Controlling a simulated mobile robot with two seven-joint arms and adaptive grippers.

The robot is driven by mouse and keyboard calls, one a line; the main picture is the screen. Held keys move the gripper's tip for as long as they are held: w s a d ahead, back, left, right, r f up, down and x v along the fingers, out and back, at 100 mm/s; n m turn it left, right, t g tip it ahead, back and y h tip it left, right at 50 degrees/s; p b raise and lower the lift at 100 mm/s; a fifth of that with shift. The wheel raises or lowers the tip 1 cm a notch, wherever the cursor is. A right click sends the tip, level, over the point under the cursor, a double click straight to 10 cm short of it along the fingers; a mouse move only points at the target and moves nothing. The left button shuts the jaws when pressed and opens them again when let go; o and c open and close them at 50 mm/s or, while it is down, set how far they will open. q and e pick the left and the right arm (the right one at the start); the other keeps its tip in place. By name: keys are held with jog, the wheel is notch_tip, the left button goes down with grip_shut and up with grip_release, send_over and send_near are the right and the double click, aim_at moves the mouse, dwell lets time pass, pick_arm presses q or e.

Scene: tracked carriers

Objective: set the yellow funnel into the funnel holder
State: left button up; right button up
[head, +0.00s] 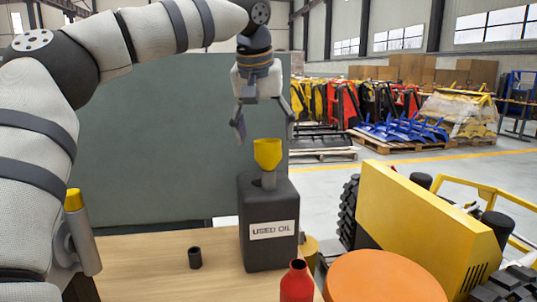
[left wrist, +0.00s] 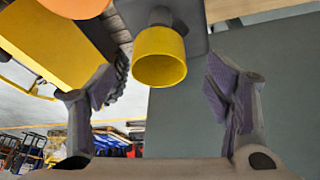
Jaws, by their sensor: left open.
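The yellow funnel (head: 267,153) stands upright in the neck of a dark canister (head: 259,204) labelled "USED OIL". In the left wrist view the funnel (left wrist: 160,57) shows its wide yellow mouth between and beyond the two fingers. My left gripper (head: 264,121) is open and empty, pointing down just above the funnel, with a finger to either side and not visibly touching it. A small dark open cylinder (head: 195,258), possibly the funnel holder, stands on the table left of the canister. My right gripper is not in view.
The wooden table (head: 160,265) has bare room around the dark cylinder. A red bottle (head: 297,283) stands at the front, beside an orange round surface (head: 385,278). A yellow machine (head: 420,225) is at the right. A grey cylinder with a yellow top (head: 80,230) is at the left.

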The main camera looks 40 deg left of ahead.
aim_at(266, 142)
pick_arm(q)
jog(key=x, duration=0.4)
jog(key=shift+d+f, duration=0.15)
jog(key=shift+f, duration=0.2)
jog(key=c, duration=1.2)
jog(key=shift+r, duration=0.1)
jog(key=shift+c, duration=0.2)
